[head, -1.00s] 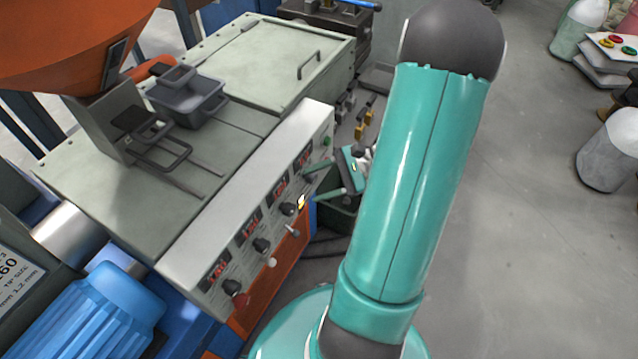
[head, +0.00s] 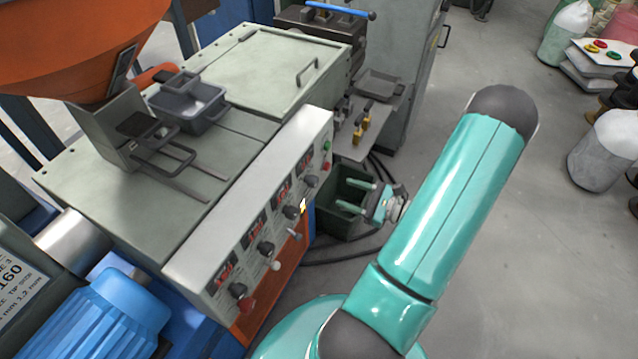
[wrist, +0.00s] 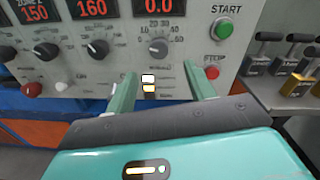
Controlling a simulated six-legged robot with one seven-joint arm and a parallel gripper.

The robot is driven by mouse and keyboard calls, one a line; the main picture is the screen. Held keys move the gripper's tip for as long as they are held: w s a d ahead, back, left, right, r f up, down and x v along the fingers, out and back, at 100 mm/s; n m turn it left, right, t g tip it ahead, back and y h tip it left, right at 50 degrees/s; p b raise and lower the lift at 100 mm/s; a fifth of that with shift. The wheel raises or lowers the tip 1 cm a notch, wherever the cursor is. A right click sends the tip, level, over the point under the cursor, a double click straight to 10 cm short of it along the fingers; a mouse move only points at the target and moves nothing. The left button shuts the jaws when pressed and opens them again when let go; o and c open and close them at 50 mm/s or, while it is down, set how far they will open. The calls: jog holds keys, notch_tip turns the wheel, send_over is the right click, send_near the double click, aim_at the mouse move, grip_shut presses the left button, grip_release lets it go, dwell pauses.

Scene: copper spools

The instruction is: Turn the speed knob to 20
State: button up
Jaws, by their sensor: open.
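The speed knob (wrist: 159,47) is a dark round knob on the grey control panel (wrist: 200,55), under a red display (wrist: 158,7) reading 0.0. A dial scale is printed around it, with 20 and 30 near the top. A pale mark shows at the knob's lower left; its exact setting is hard to read. In the head view the knob (head: 310,181) is small, on the panel's far end. My gripper (head: 342,193) is open and empty, apart from the panel and right of it. In the wrist view its two green fingers (wrist: 163,84) stand below and either side of the knob.
A green START button (wrist: 222,30) and a red button (wrist: 212,73) sit right of the knob. Other dark knobs (wrist: 97,48) line the panel to its left. Levers (wrist: 298,85) stand at the right. Open floor (head: 510,230) lies right of my arm.

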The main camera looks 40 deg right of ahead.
aim_at(317, 183)
jog(key=x, duration=0.9)
jog(key=shift+w+a, duration=0.15)
jog(key=shift+w, duration=0.2)
jog(key=c, duration=1)
jog(key=shift+m, duration=0.3)
jog(key=m, duration=1.1)
jog(key=shift+m+t, duration=0.3)
